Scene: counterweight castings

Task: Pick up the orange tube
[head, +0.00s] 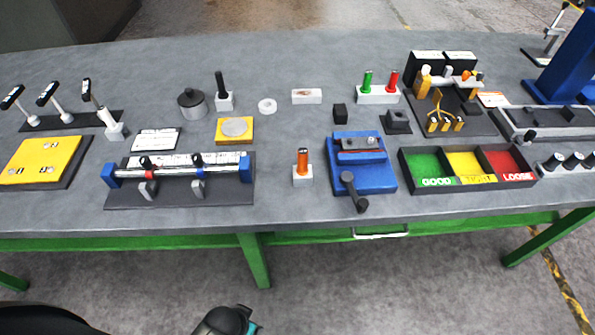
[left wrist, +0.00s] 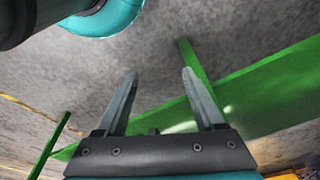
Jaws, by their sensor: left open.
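The orange tube (head: 303,160) stands upright in a small white block (head: 302,176) near the front of the grey bench, in the middle of the head view. It sits between the blue-ended rail fixture and the blue vise. My left gripper (left wrist: 158,85) shows in the left wrist view with its two fingers apart and nothing between them. It faces the floor and the green bench frame, away from the tube. At the bottom of the head view part of my own arm shows, but no gripper fingers. My right gripper is in neither view.
Beside the tube are the blue vise (head: 362,176) on the right and the rail fixture (head: 180,185) on the left. Behind stand a white block with green and red tubes (head: 378,95) and a yellow plate (head: 246,138). A three-part tray (head: 468,188) lies further right.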

